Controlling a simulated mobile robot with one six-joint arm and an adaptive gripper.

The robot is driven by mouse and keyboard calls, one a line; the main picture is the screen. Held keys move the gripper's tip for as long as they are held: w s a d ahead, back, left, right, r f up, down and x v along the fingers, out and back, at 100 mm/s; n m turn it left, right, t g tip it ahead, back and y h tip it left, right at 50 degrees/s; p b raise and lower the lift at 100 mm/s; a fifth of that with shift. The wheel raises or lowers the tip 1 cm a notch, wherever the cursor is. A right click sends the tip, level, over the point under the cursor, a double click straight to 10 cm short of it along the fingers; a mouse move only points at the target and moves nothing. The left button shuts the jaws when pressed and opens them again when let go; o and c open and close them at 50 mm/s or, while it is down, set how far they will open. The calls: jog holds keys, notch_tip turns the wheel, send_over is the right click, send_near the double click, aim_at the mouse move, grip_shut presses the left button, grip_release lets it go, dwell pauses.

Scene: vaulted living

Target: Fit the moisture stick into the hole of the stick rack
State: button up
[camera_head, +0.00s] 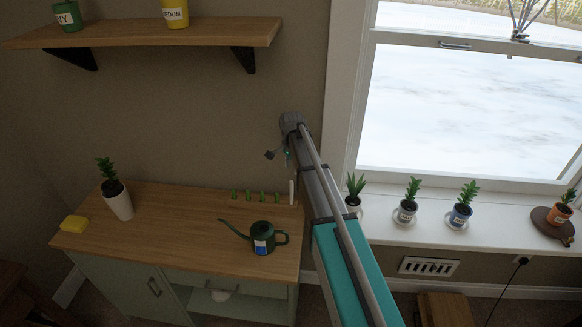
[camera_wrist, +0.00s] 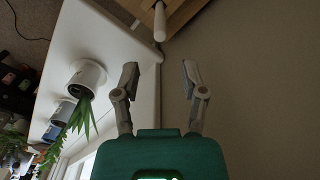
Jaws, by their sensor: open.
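Several small green stick tops (camera_head: 256,196) stand in a row along the back of the wooden cabinet top. A thin white upright piece (camera_head: 291,190) stands at the right end of that row, partly beside my arm. In the wrist view a white rod (camera_wrist: 160,22) shows at the top, by a wooden edge. I cannot tell which of these is the moisture stick, and the stick rack and its hole are not clear. My gripper (camera_wrist: 160,78) is open and empty, its fingers spread apart. In the head view my gripper (camera_head: 278,154) is small, above the cabinet's back right corner.
The cabinet top (camera_head: 180,222) holds a green watering can (camera_head: 260,240), a white-potted plant (camera_head: 118,200) and a yellow sponge (camera_head: 74,224). Potted plants (camera_head: 408,208) line the windowsill (camera_head: 480,236) at right. A wooden shelf (camera_head: 170,32) is above. The cabinet's middle is mostly clear.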

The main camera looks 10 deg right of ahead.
jog(key=s+n, duration=1.2)
jog(key=s, duration=1.7)
jog(key=shift+a+n, duration=0.15)
jog(key=shift+n, duration=0.15)
